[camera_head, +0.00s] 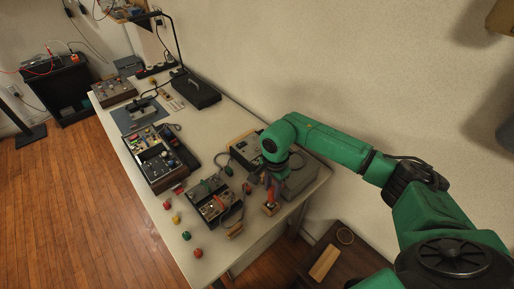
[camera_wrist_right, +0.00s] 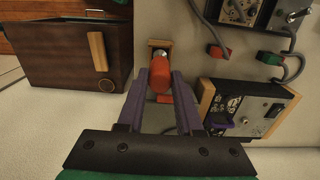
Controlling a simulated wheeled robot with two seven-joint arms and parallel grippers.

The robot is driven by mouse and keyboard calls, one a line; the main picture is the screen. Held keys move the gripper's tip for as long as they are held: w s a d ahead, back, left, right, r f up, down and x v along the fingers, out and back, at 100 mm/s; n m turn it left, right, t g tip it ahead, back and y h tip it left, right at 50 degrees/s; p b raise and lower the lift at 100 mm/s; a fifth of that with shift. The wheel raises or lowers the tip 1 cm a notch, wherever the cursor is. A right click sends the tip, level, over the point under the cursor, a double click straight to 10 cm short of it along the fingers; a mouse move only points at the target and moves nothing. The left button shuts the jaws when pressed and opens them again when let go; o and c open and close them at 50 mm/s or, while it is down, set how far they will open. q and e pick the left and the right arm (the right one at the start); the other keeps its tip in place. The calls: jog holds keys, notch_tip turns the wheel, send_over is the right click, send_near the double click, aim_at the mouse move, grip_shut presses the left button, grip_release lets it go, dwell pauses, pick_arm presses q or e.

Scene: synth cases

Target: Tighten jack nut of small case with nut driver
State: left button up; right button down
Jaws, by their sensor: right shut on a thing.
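The nut driver shows its red handle (camera_wrist_right: 160,76) between the purple fingers of my right gripper (camera_wrist_right: 161,82) in the wrist view. My right gripper (camera_head: 271,186) is shut on the handle near the table's right front corner. A small wooden holder (camera_wrist_right: 159,46) is just beyond the handle; it also shows below the gripper in the head view (camera_head: 270,209). I cannot tell whether the shaft is still inside it. The small case (camera_head: 211,206) lies open to the left of the gripper, and part of it shows at the wrist view's top right (camera_wrist_right: 240,10). Its jack nut is too small to tell.
A larger open case (camera_head: 158,159) stands farther left. Red, yellow and green knobs (camera_head: 176,218) lie along the front edge. A wood-sided instrument (camera_head: 245,146) sits near the wall. A brown cabinet (camera_head: 345,262) stands off the table's right end. Loose cables lie around the small case.

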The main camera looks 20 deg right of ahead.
jog(key=shift+r+p, duration=1.25)
jog(key=shift+r, duration=1.05)
